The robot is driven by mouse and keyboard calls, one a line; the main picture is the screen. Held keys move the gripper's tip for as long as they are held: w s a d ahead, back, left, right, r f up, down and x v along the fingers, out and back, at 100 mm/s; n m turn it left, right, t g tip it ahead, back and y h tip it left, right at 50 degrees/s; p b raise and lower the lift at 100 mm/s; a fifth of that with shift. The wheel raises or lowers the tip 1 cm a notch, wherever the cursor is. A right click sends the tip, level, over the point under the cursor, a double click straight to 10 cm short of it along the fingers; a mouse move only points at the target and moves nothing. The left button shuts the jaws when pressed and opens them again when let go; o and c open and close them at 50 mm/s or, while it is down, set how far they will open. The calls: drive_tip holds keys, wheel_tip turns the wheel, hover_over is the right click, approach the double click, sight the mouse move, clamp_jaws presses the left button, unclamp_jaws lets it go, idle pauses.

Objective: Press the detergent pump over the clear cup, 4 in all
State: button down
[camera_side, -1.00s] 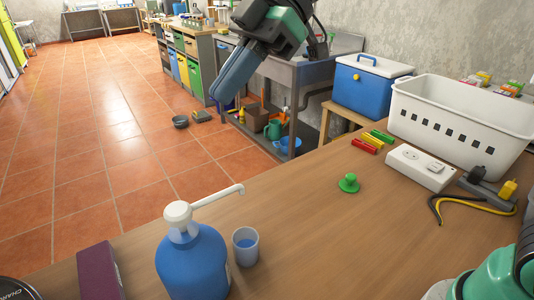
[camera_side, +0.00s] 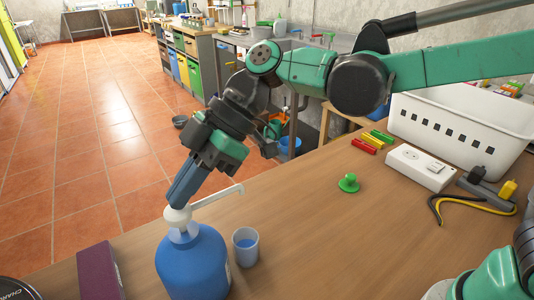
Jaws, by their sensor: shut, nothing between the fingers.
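The blue detergent bottle (camera_side: 193,265) stands upright at the front of the table, with a white pump head (camera_side: 178,216) and a long spout pointing right. The clear cup (camera_side: 245,246) stands just right of the bottle, below the spout, with blue liquid in it. My gripper (camera_side: 178,204) is shut and empty. It points down at a slant, its fingertips at the top of the pump head. Whether the tips touch the head I cannot tell. The pump head sits at about its earlier height.
A purple box (camera_side: 100,272) lies left of the bottle. A green knobbed piece (camera_side: 348,183), a white socket block (camera_side: 420,168), a black and yellow cable (camera_side: 470,203) and a white basket (camera_side: 460,120) are on the right.

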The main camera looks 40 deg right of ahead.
drive_tip(key=shift+f, duration=0.1)
drive_tip(key=shift+f, duration=0.95)
wheel_tip(320, 180, up, 4)
drive_tip(key=shift+r, duration=0.15)
drive_tip(key=v, duration=1)
drive_tip(key=s+d+f+m+t+h, duration=0.2)
drive_tip(key=d+f+m+t+h, duration=0.1)
drive_tip(key=d+f+m, duration=0.4)
drive_tip(key=s+d+f+m+t+h, duration=0.2)
drive_tip(key=d+f+m+t+h, duration=0.2)
drive_tip(key=d+m, duration=0.6)
wheel_tip(320, 180, down, 3)
drive_tip(key=shift+d+r+m+h, duration=0.1)
drive_tip(key=shift+d+m+h, duration=0.3)
drive_tip(key=shift+h, duration=0.6)
